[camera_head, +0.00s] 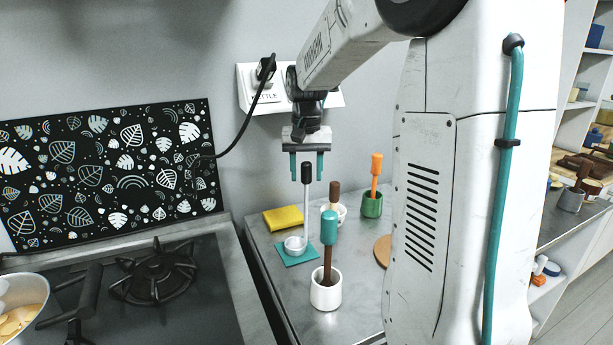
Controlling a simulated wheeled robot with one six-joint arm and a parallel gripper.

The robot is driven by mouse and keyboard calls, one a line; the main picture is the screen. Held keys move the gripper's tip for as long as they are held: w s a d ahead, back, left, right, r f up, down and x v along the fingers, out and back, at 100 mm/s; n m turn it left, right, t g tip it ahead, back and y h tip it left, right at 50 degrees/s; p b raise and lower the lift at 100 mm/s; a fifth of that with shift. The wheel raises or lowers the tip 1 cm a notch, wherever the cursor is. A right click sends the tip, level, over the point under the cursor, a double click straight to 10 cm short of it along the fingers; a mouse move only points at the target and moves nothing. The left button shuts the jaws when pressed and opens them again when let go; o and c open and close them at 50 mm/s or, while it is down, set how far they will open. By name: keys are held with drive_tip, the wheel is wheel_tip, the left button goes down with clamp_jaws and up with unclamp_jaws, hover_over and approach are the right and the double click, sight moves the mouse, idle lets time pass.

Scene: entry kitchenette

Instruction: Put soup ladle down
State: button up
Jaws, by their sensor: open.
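The soup ladle (306,213) has a black handle and a pale thin shaft. It stands close to upright, with its small white bowl end (295,245) low over or on a flat teal square (298,257) on the counter. My gripper (306,178) points down with its two teal fingers apart. The top of the black handle shows between the fingers, and I see a gap on each side. I cannot tell whether it is exactly level with them in depth.
A white pot (326,294) holding a teal-topped brown utensil stands in front. A green pot (371,206) with an orange-handled tool and another white cup stand behind right. A yellow cloth (283,218) lies behind left. The stove (150,300) is left.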

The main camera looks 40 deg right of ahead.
wheel_tip(320, 180, up, 10)
drive_tip(key=shift+f, duration=0.15)
drive_tip(key=shift+r, duration=0.4)
drive_tip(key=s+a+f+n, duration=0.2)
drive_tip(key=s+a+n, duration=0.2)
drive_tip(key=s+a, duration=0.9)
drive_tip(key=s+a+f+n, duration=0.1)
drive_tip(key=s+a+f, duration=0.2)
drive_tip(key=s, duration=0.3)
drive_tip(key=s+a+f+n+t, duration=0.1)
drive_tip(key=s+a+f+n, duration=0.1)
drive_tip(key=s+f, duration=0.3)
drive_tip(key=shift+s+a+f+n, duration=0.3)
drive_tip(key=shift+s+a, duration=0.35)
drive_tip(key=shift+s, duration=0.3)
drive_tip(key=shift+d, duration=0.1)
